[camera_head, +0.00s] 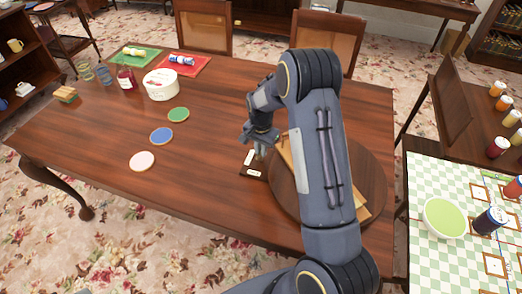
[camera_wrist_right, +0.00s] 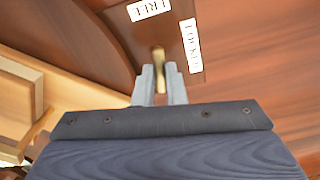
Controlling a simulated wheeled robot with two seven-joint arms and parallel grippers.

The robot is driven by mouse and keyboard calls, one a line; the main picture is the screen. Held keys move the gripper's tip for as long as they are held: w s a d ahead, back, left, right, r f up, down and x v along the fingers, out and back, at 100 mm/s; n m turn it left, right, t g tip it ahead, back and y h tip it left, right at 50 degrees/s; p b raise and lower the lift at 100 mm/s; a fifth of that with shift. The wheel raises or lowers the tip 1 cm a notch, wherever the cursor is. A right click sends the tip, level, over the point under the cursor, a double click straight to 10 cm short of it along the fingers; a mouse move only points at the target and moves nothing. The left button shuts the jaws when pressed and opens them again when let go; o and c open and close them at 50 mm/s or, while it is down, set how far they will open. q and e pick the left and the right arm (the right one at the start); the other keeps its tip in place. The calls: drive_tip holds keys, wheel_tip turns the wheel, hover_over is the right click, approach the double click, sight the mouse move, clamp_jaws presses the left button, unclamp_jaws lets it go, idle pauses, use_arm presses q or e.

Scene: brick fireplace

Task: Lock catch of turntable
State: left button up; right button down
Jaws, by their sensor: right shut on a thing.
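The round wooden turntable (camera_head: 372,165) sits at the right end of the table, partly hidden behind my right arm. A dark base plate (camera_head: 250,172) with white labels lies at its left edge. In the right wrist view, the plate carries a "FREE" label (camera_wrist_right: 149,9) and a "LOCKED" label (camera_wrist_right: 191,46). The brass catch (camera_wrist_right: 158,56) stands between my right gripper's fingers (camera_wrist_right: 160,82), to the left of the "LOCKED" label and below "FREE". My right gripper (camera_head: 262,150) is shut on the catch. The catch's pivot is not clear. My left gripper is out of view.
A light wooden piece (camera_wrist_right: 18,95) lies on the turntable near the gripper. Green, blue and pink discs (camera_head: 161,136) lie on the open table to the left. A white tub (camera_head: 160,85) and glasses stand farther back. A checked side table (camera_head: 430,180) is at right.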

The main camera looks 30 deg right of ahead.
drive_tip(key=m+b, duration=0.1)
drive_tip(key=m, duration=0.2)
drive_tip(key=shift+m, duration=0.4)
drive_tip(key=m, duration=0.3)
drive_tip(key=shift+m, duration=0.3)
drive_tip(key=m, duration=0.3)
drive_tip(key=shift+m+p, duration=0.3)
drive_tip(key=shift+p, duration=0.05)
drive_tip(key=shift+m+p, duration=0.55)
drive_tip(key=shift+m, duration=1.75)
drive_tip(key=c, duration=1.5)
unclamp_jaws()
